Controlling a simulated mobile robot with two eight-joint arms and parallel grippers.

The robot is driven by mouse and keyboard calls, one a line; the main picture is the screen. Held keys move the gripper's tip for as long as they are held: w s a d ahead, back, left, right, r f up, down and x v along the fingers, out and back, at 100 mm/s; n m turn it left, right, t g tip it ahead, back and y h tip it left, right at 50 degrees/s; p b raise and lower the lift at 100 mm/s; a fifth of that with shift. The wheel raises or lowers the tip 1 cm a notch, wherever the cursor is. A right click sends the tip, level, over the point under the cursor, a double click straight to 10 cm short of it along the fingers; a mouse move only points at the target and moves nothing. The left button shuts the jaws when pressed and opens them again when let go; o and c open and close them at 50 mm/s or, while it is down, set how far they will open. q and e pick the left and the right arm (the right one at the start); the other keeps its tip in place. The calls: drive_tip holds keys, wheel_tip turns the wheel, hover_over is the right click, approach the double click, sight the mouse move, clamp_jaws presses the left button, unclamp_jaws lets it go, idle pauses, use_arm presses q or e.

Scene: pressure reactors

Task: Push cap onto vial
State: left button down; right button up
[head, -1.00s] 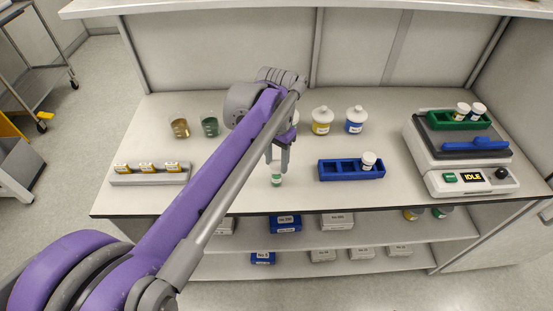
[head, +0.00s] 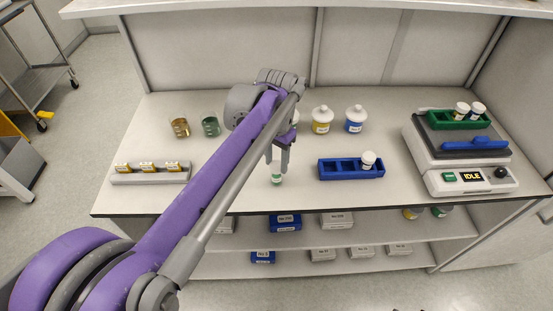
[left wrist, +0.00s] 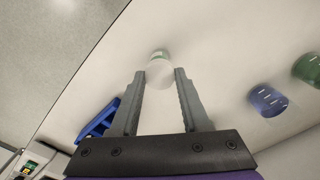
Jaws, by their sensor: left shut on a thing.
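A small vial (head: 277,180) with a green label stands upright near the front middle of the bench. My left gripper (head: 277,161) is directly above it, pointing down. In the left wrist view, the gripper (left wrist: 160,76) is shut on a white cap (left wrist: 159,75), held between its fingertips. The green band of the vial (left wrist: 159,54) shows just beyond the cap, in line with it. Cap and vial look very close or touching; whether the cap is seated I cannot tell. My right gripper is not identifiable in view.
A blue rack (head: 339,174) holding a white-capped vial (head: 369,160) is to the right. A scale-like device (head: 463,180) reading IDLE is at the far right. Beakers (head: 210,126) and white-lidded jars (head: 322,119) stand behind. A grey rack (head: 150,178) is on the left.

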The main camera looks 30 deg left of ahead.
idle(0.3)
use_arm(q)
drive_tip(key=shift+c, duration=1.5)
unclamp_jaws()
drive_tip(key=shift+o, duration=0.3)
drive_tip(key=shift+o, duration=1.2)
drive_tip(key=shift+r, duration=0.15)
drive_tip(key=shift+r+p, duration=2.75)
drive_tip(key=shift+r, duration=0.65)
clamp_jaws()
